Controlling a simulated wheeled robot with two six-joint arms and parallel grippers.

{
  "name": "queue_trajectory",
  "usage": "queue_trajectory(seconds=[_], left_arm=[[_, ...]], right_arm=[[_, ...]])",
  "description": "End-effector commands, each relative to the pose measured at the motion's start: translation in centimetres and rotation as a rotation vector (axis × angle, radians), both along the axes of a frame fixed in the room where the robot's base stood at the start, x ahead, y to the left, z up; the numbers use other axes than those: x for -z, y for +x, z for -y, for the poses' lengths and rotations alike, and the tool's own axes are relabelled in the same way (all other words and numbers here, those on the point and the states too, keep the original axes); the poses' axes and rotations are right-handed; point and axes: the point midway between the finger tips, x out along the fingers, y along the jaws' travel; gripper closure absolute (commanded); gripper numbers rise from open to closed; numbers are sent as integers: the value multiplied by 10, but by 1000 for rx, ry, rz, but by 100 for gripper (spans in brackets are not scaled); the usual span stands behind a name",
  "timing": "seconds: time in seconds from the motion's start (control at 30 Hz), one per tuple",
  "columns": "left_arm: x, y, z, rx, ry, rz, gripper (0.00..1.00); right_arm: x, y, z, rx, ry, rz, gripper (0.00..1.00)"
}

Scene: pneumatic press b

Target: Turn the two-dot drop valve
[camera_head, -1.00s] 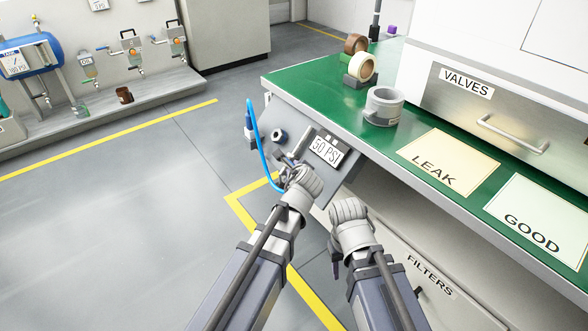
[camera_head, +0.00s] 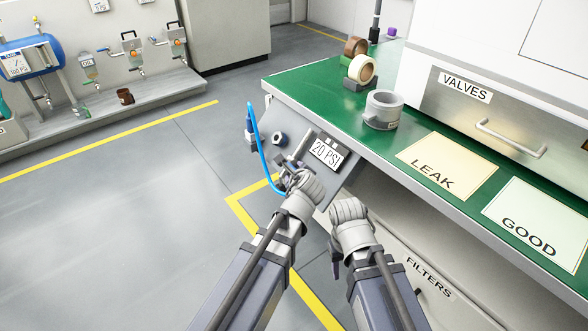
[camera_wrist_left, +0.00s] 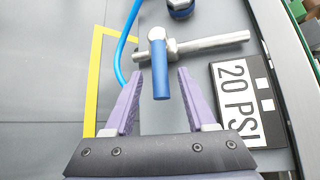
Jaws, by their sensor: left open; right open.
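A grey panel under the green bench's edge carries a sign reading 20 PSI (camera_head: 326,152), also in the left wrist view (camera_wrist_left: 234,98), with two small white squares beside it. A metal valve stem with a blue lever (camera_wrist_left: 160,70) stands out from the panel. My left gripper (camera_head: 298,180) is in front of it; in the left wrist view its purple fingers (camera_wrist_left: 158,88) are open, one on each side of the lever's end, with gaps visible. My right gripper (camera_head: 349,212) is beside the bench front, away from the valve; its fingers are hardly visible.
A blue hose (camera_head: 259,150) loops left of the panel. Tape rolls (camera_head: 361,68) and a grey ring (camera_head: 383,107) sit on the bench (camera_head: 320,87). Several wall valves (camera_head: 131,46) and a blue tank (camera_head: 38,52) are at the far left. Open floor lies between.

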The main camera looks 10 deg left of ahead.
Motion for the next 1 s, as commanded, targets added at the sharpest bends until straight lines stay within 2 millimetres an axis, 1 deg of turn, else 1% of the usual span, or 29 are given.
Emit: queue_trajectory(seconds=[0.03, 0.1, 0.2, 0.33, 0.87, 0.93, 1.0], left_arm=[[-9, -9, 2, 2, 0, 0, 44], [-15, -19, 5, 3, 0, -1, 44], [-24, -33, 9, 3, 1, 0, 44], [-31, -44, 14, 2, 0, 0, 44], [-29, -46, 14, -8, -9, -2, 44], [-24, -50, 13, -48, -56, -15, 44], [-13, -60, 11, -136, -156, -42, 44]], right_arm=[[-9, 0, 0, 0, 0, 0, 50], [-16, 0, 0, 1, -1, 0, 50], [-24, 0, 1, 3, -2, 0, 50], [-31, 0, 1, 5, -4, 0, 50], [-30, 0, 1, 5, -5, 0, 50], [-30, 0, 1, 5, -5, 0, 50], [-30, 0, 1, 5, -5, 0, 50]])
